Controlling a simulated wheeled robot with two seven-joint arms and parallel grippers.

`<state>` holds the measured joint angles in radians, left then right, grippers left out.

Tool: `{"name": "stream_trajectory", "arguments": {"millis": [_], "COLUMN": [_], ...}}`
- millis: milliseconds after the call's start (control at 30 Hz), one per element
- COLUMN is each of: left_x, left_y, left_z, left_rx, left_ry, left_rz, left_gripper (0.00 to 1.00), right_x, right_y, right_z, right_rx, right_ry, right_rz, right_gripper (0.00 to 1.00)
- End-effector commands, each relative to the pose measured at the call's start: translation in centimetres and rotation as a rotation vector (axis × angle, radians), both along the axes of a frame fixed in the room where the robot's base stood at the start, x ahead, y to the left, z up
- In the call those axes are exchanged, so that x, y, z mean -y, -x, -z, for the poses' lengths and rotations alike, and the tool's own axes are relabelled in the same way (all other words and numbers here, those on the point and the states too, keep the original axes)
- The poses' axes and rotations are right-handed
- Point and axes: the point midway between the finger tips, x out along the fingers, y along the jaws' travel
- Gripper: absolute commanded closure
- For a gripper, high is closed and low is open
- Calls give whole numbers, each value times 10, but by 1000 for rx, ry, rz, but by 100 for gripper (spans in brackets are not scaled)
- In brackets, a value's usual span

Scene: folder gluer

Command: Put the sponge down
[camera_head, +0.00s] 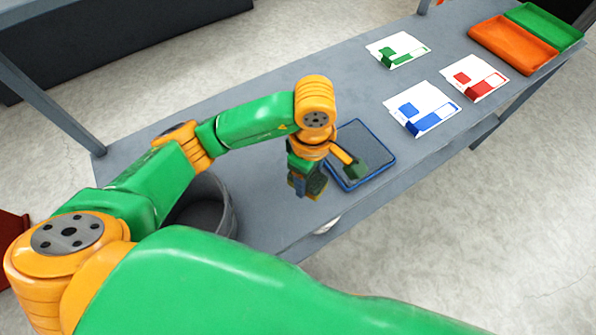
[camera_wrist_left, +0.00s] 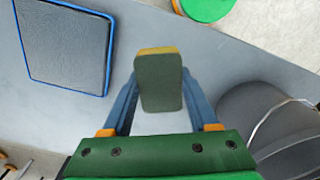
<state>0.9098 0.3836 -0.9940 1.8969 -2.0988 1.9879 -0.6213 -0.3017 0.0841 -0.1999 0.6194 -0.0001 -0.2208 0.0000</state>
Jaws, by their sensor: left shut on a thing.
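My left gripper (camera_head: 300,188) is shut on the sponge (camera_wrist_left: 158,82), which sits between its two blue fingers (camera_wrist_left: 160,90) in the left wrist view. The sponge has a dark green face and a yellow edge at its far end. In the head view the sponge (camera_head: 316,184) shows only partly, low beside the fingers. The gripper hangs over the grey table, left of the blue-rimmed tray (camera_head: 384,171). The tray (camera_wrist_left: 60,45) looks empty in the left wrist view. The gap between sponge and table cannot be told. My right gripper is out of view.
A grey bucket (camera_head: 228,210) stands left of the gripper; it also shows in the left wrist view (camera_wrist_left: 262,112). White cards with green (camera_head: 398,50), blue (camera_head: 422,107) and red (camera_head: 475,77) blocks lie further right, before orange (camera_head: 512,44) and green (camera_head: 545,25) trays.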

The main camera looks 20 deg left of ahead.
Motion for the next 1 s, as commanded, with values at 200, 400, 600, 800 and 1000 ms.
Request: {"name": "stream_trajectory", "arguments": {"millis": [200,400,600,800,1000], "left_x": [-20,-24,-24,-23,-23], "left_y": [-20,-23,-24,-24,-24], "left_z": [34,66,72,76,74], "left_rx": [-2,-3,3,2,1], "left_ry": [0,1,2,1,2], "left_rz": [0,2,4,5,5], "left_gripper": [92,92,92,38,10], "right_x": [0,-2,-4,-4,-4], "right_y": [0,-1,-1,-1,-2], "right_z": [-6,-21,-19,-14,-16], "right_rx": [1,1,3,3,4], "right_ry": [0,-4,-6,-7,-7], "right_rz": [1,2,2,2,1], "right_gripper": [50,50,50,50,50]}}
